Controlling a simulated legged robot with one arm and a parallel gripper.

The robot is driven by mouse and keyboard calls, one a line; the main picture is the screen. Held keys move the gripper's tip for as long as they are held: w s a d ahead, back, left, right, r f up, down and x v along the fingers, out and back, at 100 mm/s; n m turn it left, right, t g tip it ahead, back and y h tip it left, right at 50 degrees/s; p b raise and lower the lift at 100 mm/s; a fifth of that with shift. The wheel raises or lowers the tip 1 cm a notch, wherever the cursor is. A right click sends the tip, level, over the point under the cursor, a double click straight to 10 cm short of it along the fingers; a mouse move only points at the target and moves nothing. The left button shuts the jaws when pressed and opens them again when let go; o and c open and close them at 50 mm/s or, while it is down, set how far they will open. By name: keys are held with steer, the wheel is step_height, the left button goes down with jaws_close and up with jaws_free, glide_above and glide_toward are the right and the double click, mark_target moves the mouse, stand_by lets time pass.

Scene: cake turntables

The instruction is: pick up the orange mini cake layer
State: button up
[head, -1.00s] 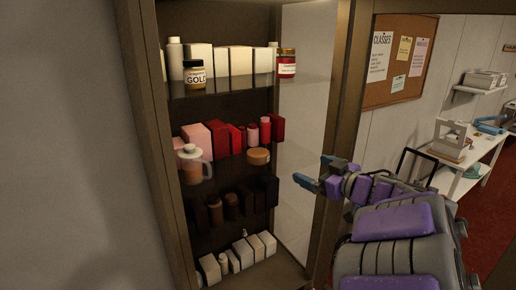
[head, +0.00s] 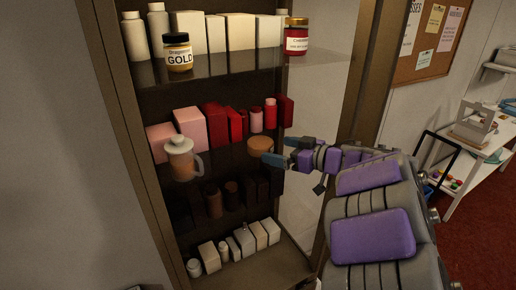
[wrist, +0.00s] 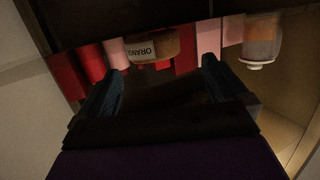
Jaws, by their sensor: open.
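The orange mini cake layer (head: 260,145) is a short round orange-brown piece on the middle glass shelf of the cabinet, near its front edge. In the wrist view it (wrist: 168,47) appears upside down, with a label reading "ORANG" on its side. My gripper (head: 278,152) is just right of it in the head view, with blue fingertips close to its edge. In the wrist view my gripper (wrist: 162,68) is open and empty, and the layer lies ahead between the two fingers. Whether a fingertip touches it, I cannot tell.
A white-lidded jar with a handle (head: 181,160) stands left of the layer. Red and pink boxes (head: 215,122) stand behind. A gold jar (head: 178,52) and a red jar (head: 296,37) are on the shelf above. The cabinet's right post (head: 366,90) is near my arm.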

mark_target(261, 141)
steer(key=x, duration=0.2)
steer(key=shift+w+a+f, duration=0.2)
steer(key=shift+w+a, duration=0.15)
steer(key=shift+w, duration=0.15)
steer(key=shift+w+d+b, duration=0.15)
steer(key=shift+d+b, duration=0.05)
steer(key=shift+b, duration=0.1)
steer(key=shift+w+a, duration=0.15)
steer(key=shift+w, duration=0.05)
steer(key=b+x, duration=0.1)
steer(key=x, duration=0.5)
steer(key=shift+s, duration=0.2)
steer(key=shift+d+r, duration=0.1)
steer(key=shift+d, duration=0.45)
steer(key=c, duration=0.3)
steer(key=shift+a, duration=0.1)
steer(key=c, duration=0.5)
steer(key=shift+a, duration=0.25)
